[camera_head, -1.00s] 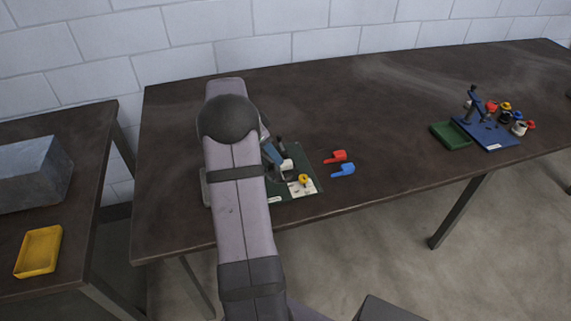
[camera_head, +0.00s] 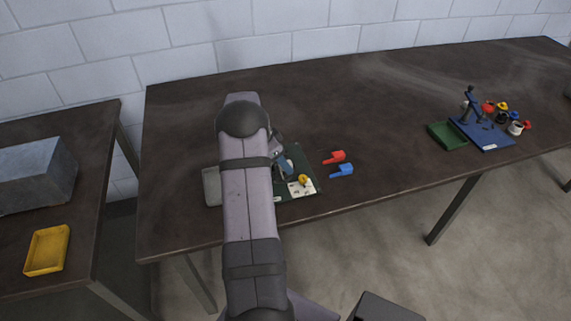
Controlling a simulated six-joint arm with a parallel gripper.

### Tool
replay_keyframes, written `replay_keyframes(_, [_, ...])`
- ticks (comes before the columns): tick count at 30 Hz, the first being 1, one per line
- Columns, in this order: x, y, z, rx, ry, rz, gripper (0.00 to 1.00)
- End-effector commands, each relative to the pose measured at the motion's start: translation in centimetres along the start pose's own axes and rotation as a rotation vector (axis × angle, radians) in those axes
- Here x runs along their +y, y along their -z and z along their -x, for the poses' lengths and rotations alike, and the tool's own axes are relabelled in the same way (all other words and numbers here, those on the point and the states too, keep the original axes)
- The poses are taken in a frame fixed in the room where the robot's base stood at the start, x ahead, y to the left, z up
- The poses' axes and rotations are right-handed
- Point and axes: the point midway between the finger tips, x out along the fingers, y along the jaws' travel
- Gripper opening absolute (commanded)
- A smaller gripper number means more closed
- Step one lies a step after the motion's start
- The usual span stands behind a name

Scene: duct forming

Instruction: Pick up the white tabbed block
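My gripper (camera_head: 285,170) is low over the dark green mat (camera_head: 292,152), largely behind my own arm. Its fingers are too small and too covered to tell open from shut. I cannot make out the white tabbed block; my gripper and arm cover the part of the mat where a small white piece showed earlier. A yellow piece (camera_head: 304,180) sits on a white card (camera_head: 308,189) at the mat's front right. A red tabbed piece (camera_head: 335,157) and a blue tabbed piece (camera_head: 342,170) lie on the table right of the mat.
A grey tray (camera_head: 211,186) shows left of my arm. At the right stand a green tray (camera_head: 447,135) and a blue mat (camera_head: 492,141) with several small parts. A yellow tray (camera_head: 46,250) and grey box (camera_head: 35,175) are on the left table (camera_head: 75,215). The middle-right tabletop is clear.

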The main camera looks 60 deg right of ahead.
Motion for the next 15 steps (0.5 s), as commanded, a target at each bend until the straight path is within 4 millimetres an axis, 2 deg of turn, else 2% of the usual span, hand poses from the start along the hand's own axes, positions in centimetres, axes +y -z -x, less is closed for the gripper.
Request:
replay_keyframes(6, [0.0, -0.02, -0.07, 0.0, 0.0, 0.0, 0.47])
replay_keyframes(12, [0.04, -0.02, -0.05, 0.0, -0.001, 0.0, 0.02])
replay_keyframes(15, [0.09, -0.01, -0.07, 0.0, -0.003, 0.001, 0.01])
